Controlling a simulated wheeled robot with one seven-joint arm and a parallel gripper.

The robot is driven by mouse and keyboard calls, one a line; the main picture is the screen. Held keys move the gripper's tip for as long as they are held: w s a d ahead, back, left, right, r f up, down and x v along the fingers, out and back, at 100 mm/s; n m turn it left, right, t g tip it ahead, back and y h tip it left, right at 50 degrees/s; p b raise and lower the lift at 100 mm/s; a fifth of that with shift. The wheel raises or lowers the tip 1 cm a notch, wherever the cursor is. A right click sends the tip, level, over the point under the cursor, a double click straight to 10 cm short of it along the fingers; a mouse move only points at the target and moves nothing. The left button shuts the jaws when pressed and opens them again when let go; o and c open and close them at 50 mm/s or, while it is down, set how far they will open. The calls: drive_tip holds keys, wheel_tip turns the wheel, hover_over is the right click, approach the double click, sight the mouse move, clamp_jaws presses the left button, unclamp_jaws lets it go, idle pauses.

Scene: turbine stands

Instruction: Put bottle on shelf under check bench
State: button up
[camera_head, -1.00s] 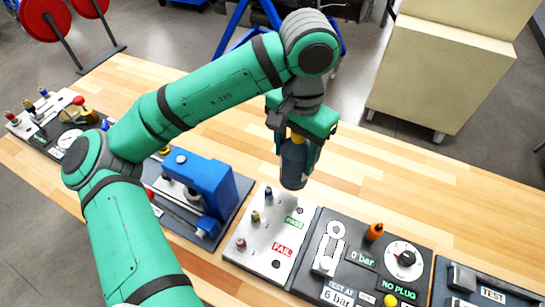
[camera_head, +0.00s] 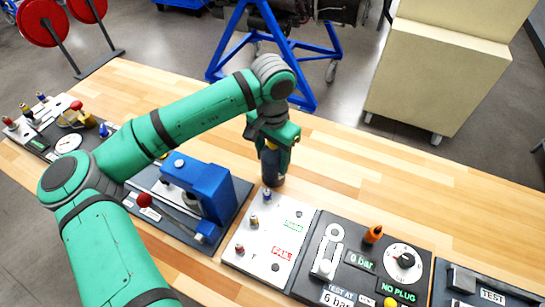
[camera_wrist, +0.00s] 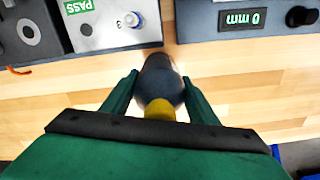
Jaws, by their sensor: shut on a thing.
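A dark bottle with a yellow cap (camera_head: 273,170) is upright between the fingers of my gripper (camera_head: 275,150) in the head view. Its base is at or just above the wooden bench top (camera_head: 400,185), behind the white PASS/FAIL panel; I cannot tell whether it touches. In the wrist view the bottle (camera_wrist: 158,75) sits between both green fingers of my gripper (camera_wrist: 160,90), its yellow cap towards the camera. No shelf under the bench shows in either view.
The PASS/FAIL panel (camera_head: 262,245) with small pegs lies just in front of the bottle. A blue press (camera_head: 200,185) stands to its left, and a dark gauge panel (camera_head: 360,262) to its right. The bench top behind and right is clear. A blue stand and cream cabinet (camera_head: 440,75) are beyond.

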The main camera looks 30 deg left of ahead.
drive_tip(key=shift+f, duration=0.15)
drive_tip(key=o, duration=1.5)
